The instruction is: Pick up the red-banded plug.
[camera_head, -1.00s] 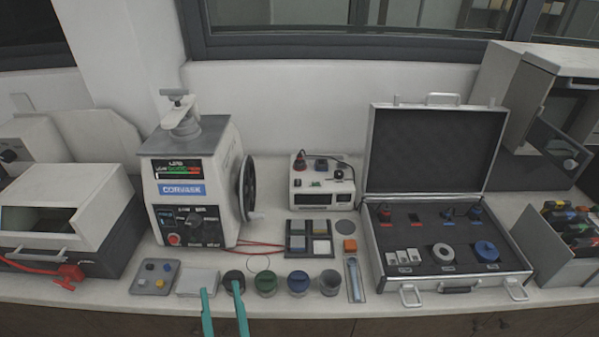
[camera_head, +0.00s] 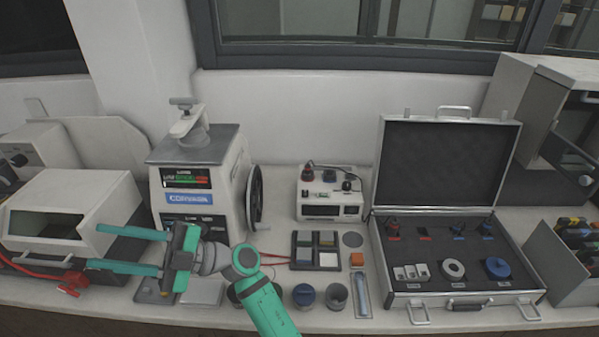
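My gripper (camera_head: 95,247) points left in front of the white hooded machine at the left, its two teal fingers apart with nothing between them. The open silver case (camera_head: 455,296) at the right holds a row of small plugs in dark foam. The plug (camera_head: 392,226) at the row's left end looks dark with red on it and stands behind a red label. Other plugs, with blue on them, stand at the row's right (camera_head: 487,228). The bands are too small to read surely. My gripper is far to the left of the case.
A grey press (camera_head: 205,175) with a side handwheel stands behind my arm. A small white box (camera_head: 330,207) with red and dark knobs stands mid-bench.

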